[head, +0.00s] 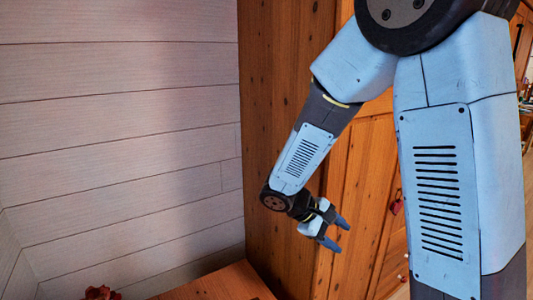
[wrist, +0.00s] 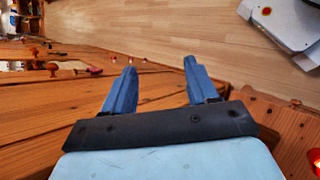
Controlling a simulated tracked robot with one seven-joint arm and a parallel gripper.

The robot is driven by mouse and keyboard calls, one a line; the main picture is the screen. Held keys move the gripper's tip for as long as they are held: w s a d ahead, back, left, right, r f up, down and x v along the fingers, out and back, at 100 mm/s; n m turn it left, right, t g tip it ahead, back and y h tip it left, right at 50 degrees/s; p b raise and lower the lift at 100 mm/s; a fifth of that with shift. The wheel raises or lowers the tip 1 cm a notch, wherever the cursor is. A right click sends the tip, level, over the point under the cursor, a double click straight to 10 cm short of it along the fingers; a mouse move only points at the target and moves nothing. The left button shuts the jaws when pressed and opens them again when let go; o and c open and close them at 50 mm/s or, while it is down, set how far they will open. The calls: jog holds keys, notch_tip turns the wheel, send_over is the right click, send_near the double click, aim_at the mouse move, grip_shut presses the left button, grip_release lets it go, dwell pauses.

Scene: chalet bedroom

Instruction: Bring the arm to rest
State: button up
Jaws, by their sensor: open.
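My arm reaches down from the top right of the head view, bent at the elbow. My gripper (head: 338,236) hangs at the lower middle, in front of a wooden wardrobe (head: 280,110). In the wrist view my gripper (wrist: 160,66) shows two blue fingers spread apart with nothing between them. Wooden floor shows beyond the fingertips. I cannot tell from these views how far the fingers are from the wardrobe front.
A wooden top (head: 225,283) stands low in front of the wardrobe, with a dark red object (head: 102,293) near its left. A pale plank wall (head: 120,130) fills the left. Open wooden floor (wrist: 150,25) shows in the wrist view.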

jog(key=s+d+r+m+t+y, duration=0.2)
jog(key=s+r+m+y, duration=0.2)
jog(key=s+r, duration=0.3)
jog(key=s+d+r+m+t+y, duration=0.3)
jog(key=s+r, duration=0.5)
jog(key=r, duration=0.3)
jog(key=shift+d+m+y, duration=0.15)
jog(key=shift+m+y, duration=0.75)
jog(key=shift+y, duration=0.3)
